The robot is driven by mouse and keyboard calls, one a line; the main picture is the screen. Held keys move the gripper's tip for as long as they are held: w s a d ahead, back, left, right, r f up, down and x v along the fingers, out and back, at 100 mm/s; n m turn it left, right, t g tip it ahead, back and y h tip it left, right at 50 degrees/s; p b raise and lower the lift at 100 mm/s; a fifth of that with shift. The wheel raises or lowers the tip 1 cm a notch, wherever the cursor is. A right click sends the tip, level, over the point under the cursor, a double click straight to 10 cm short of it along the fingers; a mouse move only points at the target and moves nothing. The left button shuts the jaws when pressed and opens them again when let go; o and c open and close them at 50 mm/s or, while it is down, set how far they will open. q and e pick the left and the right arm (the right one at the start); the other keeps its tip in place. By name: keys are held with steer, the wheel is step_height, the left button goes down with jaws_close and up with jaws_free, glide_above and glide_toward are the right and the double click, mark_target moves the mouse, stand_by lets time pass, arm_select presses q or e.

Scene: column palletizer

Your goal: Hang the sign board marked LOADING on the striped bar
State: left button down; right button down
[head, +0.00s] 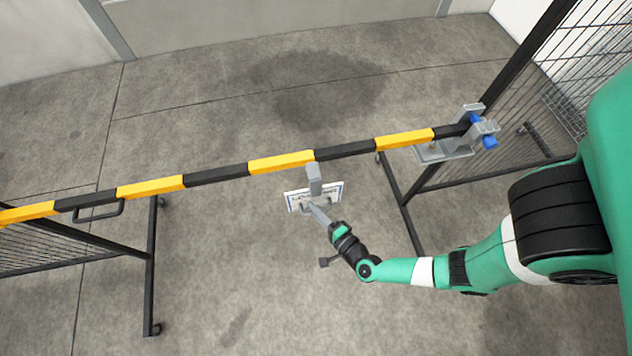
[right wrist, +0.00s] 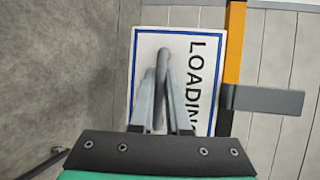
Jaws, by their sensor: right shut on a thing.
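The sign board (head: 296,202) is white with a blue border. It hangs upright just in front of the striped bar (head: 280,162). In the right wrist view the board (right wrist: 148,52) shows LOADING, partly hidden at its lower end by my gripper. A grey hook (head: 314,178) stands up from the board to the bar's near edge. In the wrist view the hook (right wrist: 268,100) crosses the bar (right wrist: 235,45); I cannot tell whether it rests on it. My right gripper (head: 315,210) is shut on the board's grey handle (right wrist: 164,75). My left gripper is out of view.
A grey bracket (head: 446,150) with blue parts holds the bar's right end. Black mesh fence panels (head: 520,110) stand at right, and another (head: 70,250) at lower left. A black handle (head: 98,214) hangs under the bar. The concrete floor below the board is clear.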

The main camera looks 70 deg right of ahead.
steer(key=w+d+f+b, duration=0.2)
steer(key=w+d+b, duration=0.2)
steer(key=d+b, duration=0.2)
steer(key=shift+d+f+b, duration=0.3)
steer(key=shift+d+f, duration=0.1)
steer(key=shift+d, duration=0.1)
steer(key=shift+w, duration=0.1)
stand_by(0.4)
steer(key=c, duration=0.8)
jaws_free()
